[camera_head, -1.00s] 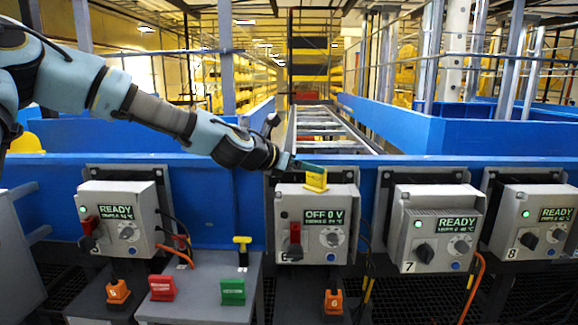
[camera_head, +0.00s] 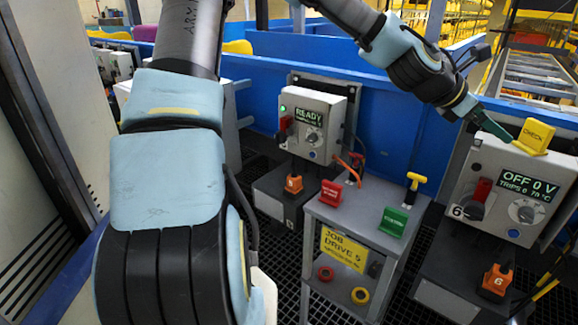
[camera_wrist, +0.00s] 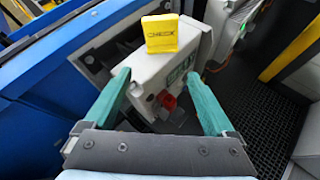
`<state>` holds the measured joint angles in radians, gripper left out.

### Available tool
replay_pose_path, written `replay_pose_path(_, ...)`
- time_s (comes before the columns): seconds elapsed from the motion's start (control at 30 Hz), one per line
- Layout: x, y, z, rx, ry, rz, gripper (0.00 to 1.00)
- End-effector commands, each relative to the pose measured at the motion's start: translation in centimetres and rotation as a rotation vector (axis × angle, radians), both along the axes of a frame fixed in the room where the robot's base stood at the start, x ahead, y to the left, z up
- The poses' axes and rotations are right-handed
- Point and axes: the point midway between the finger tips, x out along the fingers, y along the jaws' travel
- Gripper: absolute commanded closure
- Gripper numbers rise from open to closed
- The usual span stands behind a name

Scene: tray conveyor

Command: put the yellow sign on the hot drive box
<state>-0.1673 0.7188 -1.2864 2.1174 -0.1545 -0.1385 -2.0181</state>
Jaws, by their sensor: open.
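The yellow sign (camera_head: 535,136), marked CHECK, stands upright on top of drive box 6 (camera_head: 483,160). The box's display reads OFF 0 V with a trips and temperature line too small to read surely. My gripper (camera_head: 492,127) is just left of the sign in the head view, with a teal finger close to it. In the wrist view my gripper (camera_wrist: 153,75) is open, its two teal fingers wide apart. The sign (camera_wrist: 160,34) is beyond the fingertips there, with nothing between the fingers touching it. Whether a finger touches the box top (camera_wrist: 190,45) I cannot tell.
Another drive box (camera_head: 311,122) reads READY with a green light. A grey cart (camera_head: 318,212) labelled JOB DRIVE 5 carries a red block (camera_head: 331,193), a green block (camera_head: 394,221) and a yellow-handled tool (camera_head: 414,186). Blue conveyor walls (camera_head: 400,140) run behind.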

Motion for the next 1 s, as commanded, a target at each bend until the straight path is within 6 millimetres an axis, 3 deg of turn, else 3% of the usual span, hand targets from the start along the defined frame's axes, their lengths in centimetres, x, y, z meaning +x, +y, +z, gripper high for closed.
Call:
replay_pose_path(0.13,1.1,6.8,-7.7,0.300,-0.309,-0.193,0.10)
replay_pose_path(0.2,2.0,11.5,-10.6,0.455,-0.453,-0.319,0.10)
replay_pose_path(0.3,3.1,18.8,-13.1,0.653,-0.612,-0.515,0.10)
replay_pose_path(0.47,3.3,30.7,-13.9,0.896,-0.765,-0.842,0.10)
replay_pose_path(0.5,3.0,33.5,-13.7,0.935,-0.788,-0.924,0.10)
replay_pose_path(0.6,1.7,39.3,-12.9,0.997,-0.823,-1.101,0.10)
replay_pose_path(0.7,0.1,43.3,-12.2,1.012,-0.843,-1.234,0.10)
replay_pose_path(0.8,-1.1,45.6,-11.7,1.009,-0.857,-1.318,0.10)
replay_pose_path(1.0,-1.9,46.8,-11.5,0.999,-0.865,-1.371,0.10)
